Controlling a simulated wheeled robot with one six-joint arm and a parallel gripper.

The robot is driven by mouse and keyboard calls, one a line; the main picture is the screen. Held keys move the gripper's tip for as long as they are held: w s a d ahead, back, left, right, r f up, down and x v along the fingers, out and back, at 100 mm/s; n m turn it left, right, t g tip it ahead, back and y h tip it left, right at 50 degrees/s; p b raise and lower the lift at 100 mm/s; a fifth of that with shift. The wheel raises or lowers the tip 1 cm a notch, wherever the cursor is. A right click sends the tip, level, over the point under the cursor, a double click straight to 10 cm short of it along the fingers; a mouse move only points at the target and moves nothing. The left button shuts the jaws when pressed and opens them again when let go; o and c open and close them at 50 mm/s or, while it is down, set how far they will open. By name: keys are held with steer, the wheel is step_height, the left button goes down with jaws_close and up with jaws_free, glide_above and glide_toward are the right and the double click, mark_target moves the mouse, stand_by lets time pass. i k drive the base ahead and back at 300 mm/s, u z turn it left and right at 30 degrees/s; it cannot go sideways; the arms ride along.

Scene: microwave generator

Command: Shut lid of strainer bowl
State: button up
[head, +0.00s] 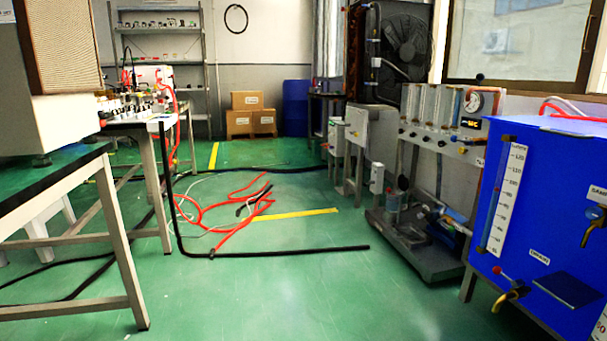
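I cannot make out a strainer bowl or its lid for certain. A small clear cup-like vessel (393,203) stands upright on the low pump cart (425,262) at the right middle. It is too small to tell whether it is a strainer bowl or whether it has a lid. Next to it on the cart are a dark pump and a blue motor (452,226). My gripper is not in view.
A blue tank (550,215) with taps stands close at the right. A table (55,170) with pale legs is close at the left. Red and white hoses (225,210) and a black pipe (290,251) lie on the green floor. The near floor (270,300) is clear.

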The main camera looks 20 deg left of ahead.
mark_target(403, 183)
steer(key=u, duration=1)
steer(key=i, duration=1.7)
steer(key=z, duration=0.55)
steer(key=i, duration=1)
steer(key=z, duration=0.5)
